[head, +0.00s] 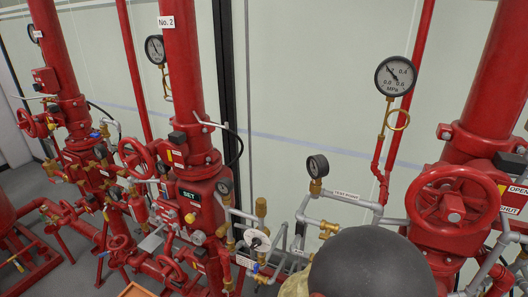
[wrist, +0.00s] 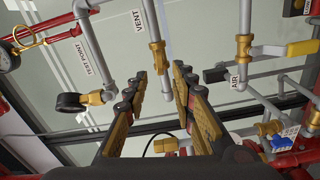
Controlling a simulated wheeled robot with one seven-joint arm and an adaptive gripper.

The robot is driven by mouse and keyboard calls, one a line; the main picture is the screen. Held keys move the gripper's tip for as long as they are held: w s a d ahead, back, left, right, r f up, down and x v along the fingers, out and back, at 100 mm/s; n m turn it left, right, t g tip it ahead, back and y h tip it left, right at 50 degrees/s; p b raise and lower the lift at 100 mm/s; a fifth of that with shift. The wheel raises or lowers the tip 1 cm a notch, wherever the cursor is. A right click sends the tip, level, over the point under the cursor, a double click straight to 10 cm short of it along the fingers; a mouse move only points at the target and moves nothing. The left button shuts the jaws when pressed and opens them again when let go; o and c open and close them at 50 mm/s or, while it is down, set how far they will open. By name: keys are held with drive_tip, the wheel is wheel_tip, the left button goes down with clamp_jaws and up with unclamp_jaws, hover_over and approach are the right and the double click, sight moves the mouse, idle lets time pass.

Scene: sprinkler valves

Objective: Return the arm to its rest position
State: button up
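My gripper (wrist: 170,76) shows in the wrist view with its two padded fingers apart and nothing between them. It is open and points toward grey pipes with brass fittings. The pipe labelled VENT (wrist: 150,22) runs down to a brass fitting just beyond the fingertips; I cannot tell the exact gap. In the head view a dark rounded part of my arm (head: 372,265) fills the bottom right of centre. The gripper fingers are not visible there.
A red handwheel (head: 453,207) and thick red pipes stand right of my arm. A gauge (head: 317,166) and grey TEST POINT piping are close on its left. In the wrist view, a yellow-handled valve (wrist: 288,49) and AIR pipe (wrist: 242,60) lie right of the fingers.

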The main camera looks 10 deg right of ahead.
drive_tip(key=a+f+m+g+y, duration=0.35)
drive_tip(key=a+f+y, duration=0.4)
drive_tip(key=f, duration=0.65)
drive_tip(key=s+a+f+m+g+y+b, duration=0.1)
drive_tip(key=s+a+f+m+g+y, duration=0.1)
drive_tip(key=s+a+g+y, duration=0.45)
drive_tip(key=s+r+m+g+h+b, duration=0.2)
drive_tip(key=s+r+g+b, duration=0.15)
drive_tip(key=s+r, duration=0.55)
drive_tip(key=s+d+r+m+t+h+b, duration=0.2)
drive_tip(key=s+d+r+t+b, duration=0.1)
drive_tip(key=d+r, duration=0.5)
drive_tip(key=shift+s+d+r+t+b, duration=0.25)
drive_tip(key=shift+s+d+t+b, duration=0.25)
drive_tip(key=shift+d+b, duration=0.65)
